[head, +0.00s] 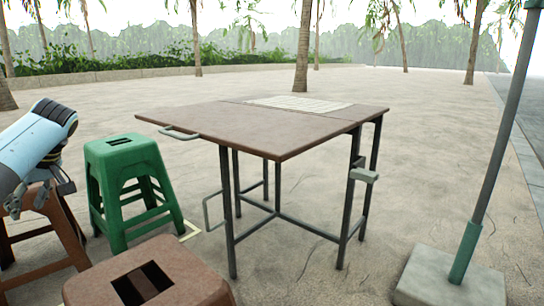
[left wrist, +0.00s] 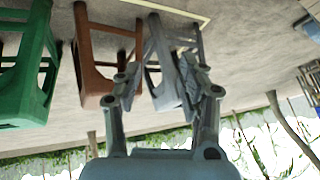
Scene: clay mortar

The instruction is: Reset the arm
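My left gripper (head: 40,195) hangs at the left edge of the head view, in front of a brown stool (head: 62,228). In the left wrist view its two fingers (left wrist: 163,85) stand wide apart with nothing held between them, so it is open. The light blue and dark left arm link (head: 38,142) is mine. My right arm and right gripper are not in view. No mortar shows in either view.
A pole on a concrete base (head: 450,283) stands right. Paving around the table is open.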

